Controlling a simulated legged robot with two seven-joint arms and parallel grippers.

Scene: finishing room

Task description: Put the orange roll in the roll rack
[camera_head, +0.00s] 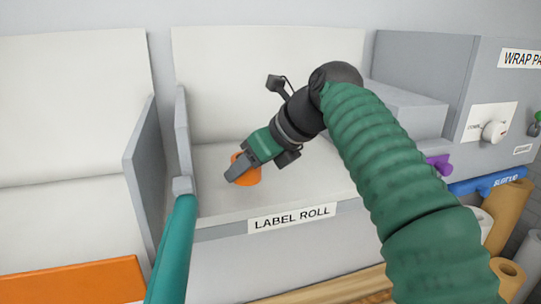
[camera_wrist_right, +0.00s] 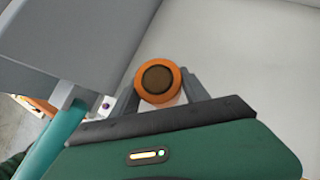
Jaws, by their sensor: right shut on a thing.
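The orange roll (camera_head: 252,177) is in the pale bay labelled LABEL ROLL (camera_head: 292,218), toward its left side. My right gripper (camera_head: 240,170) is shut on it. In the right wrist view the orange roll (camera_wrist_right: 158,78) shows end-on with a dark round core, between the two grey fingers of the right gripper (camera_wrist_right: 160,96). The gripper hides part of the roll in the head view, and I cannot tell whether the roll touches the bay floor. No part is named roll rack. My left gripper is not in view.
A grey divider (camera_head: 146,150) and a teal bar (camera_head: 174,250) with a grey end stand left of the bay. Another pale bay (camera_head: 70,110) and an orange panel (camera_head: 85,282) lie further left. A grey cabinet (camera_head: 458,85), a purple item (camera_head: 438,163) and brown rolls (camera_head: 505,205) are at right.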

